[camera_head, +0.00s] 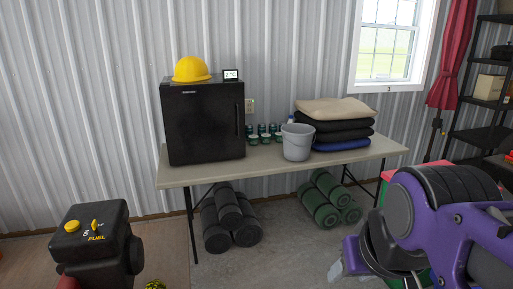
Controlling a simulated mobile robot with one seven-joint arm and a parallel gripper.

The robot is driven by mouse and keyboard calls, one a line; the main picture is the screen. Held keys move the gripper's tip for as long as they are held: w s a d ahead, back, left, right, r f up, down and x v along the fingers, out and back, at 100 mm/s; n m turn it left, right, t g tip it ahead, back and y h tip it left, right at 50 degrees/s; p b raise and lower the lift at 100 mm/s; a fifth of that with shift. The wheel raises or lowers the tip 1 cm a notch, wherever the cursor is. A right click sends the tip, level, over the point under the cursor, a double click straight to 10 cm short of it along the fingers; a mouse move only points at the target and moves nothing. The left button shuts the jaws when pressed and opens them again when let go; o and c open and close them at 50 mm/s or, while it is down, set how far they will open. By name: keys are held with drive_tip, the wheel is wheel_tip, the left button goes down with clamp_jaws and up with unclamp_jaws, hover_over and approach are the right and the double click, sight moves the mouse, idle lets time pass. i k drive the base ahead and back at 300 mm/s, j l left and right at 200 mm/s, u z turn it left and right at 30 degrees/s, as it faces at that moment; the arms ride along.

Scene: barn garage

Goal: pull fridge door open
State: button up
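The fridge (205,122) is a small black box standing at the left end of the folding table (262,171). Its front door looks shut. A thin vertical handle (237,119) shows near the door's right edge. My purple and black arm fills the lower right of the view, well to the right of the fridge and nearer the camera. The gripper's fingers cannot be made out, so whether it is open or shut does not show.
A yellow hard hat (191,69) and small clock (231,75) sit on the fridge. A grey bucket (297,142), green cans and folded fabric (336,124) stand to its right. Rolled bundles lie under the table.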

sight(203, 122)
drive_tip(key=i, duration=1.2)
drive_tip(key=i+u, duration=0.2)
drive_tip(key=i, duration=0.25)
drive_tip(key=i+l+u, duration=0.2)
drive_tip(key=i, duration=0.25)
